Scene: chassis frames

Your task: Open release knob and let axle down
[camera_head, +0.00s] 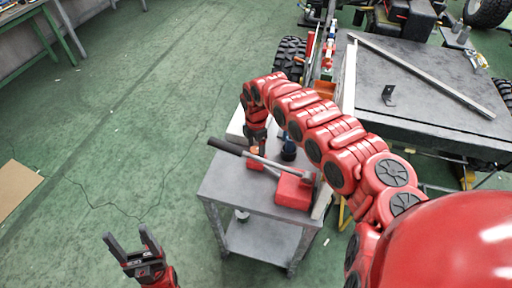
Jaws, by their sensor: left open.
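A red jack-like device (293,192) with a long metal lever (278,164) and a dark grip (225,146) sits on a grey cart (235,192). A small orange-red part (255,163) shows under the lever; I cannot tell whether it is the release knob. No axle can be made out clearly. My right arm arches over the cart from the right, and my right gripper (256,142) points down just above the lever and the orange-red part. Its fingers are too small and covered to read. My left gripper (132,244) is open and empty, low at the left, away from the cart.
A dark vehicle chassis platform (420,100) with a loose metal bar (420,75) stands at the back right, with a tyre (289,55) near its left side. A dark blue object (288,151) stands on the cart. The green floor at left is mostly clear, with cardboard (16,188).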

